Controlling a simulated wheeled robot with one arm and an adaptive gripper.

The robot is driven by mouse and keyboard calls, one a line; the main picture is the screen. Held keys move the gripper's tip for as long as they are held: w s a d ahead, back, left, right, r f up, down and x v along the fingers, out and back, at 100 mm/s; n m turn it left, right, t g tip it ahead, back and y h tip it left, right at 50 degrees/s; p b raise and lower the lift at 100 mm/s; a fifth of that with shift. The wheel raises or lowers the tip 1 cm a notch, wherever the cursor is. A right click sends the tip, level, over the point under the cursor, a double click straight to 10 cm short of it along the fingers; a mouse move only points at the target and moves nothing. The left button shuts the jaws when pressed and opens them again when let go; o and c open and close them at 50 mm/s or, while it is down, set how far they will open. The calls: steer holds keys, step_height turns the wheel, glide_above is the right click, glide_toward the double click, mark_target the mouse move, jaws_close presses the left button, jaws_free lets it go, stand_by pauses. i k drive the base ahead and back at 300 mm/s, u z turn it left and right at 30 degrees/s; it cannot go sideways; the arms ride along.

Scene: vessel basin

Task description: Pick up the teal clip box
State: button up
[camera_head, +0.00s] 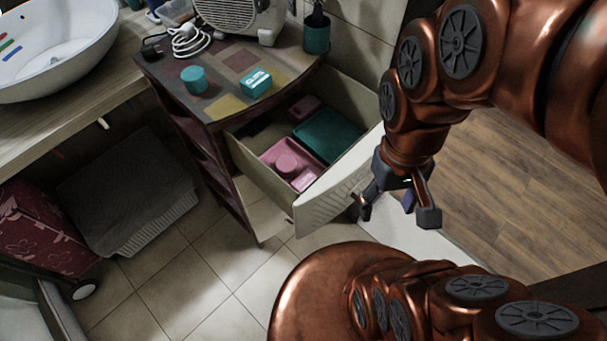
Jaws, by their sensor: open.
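The teal clip box (256,83) is a small box with white lettering. It sits on the patterned top of the small cabinet (222,110), near its front edge. My gripper (397,213) is open and empty, pointing down beside the front of the open drawer (332,190). It is well to the right of the clip box and lower than the cabinet top. Nothing covers the clip box.
A teal round container (194,80) stands left of the clip box. A beige appliance (236,18), a white cable (190,41) and a teal pot (316,35) stand behind. The drawer juts out, holding pink items (286,163) and a teal box (327,135). Tiled floor (190,290) is clear.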

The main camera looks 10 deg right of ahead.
mark_target(253, 85)
steer(key=z, duration=2.1)
steer(key=k, duration=1.4)
steer(key=u, duration=2.15)
steer(key=i, duration=0.5)
steer(key=u, duration=0.1)
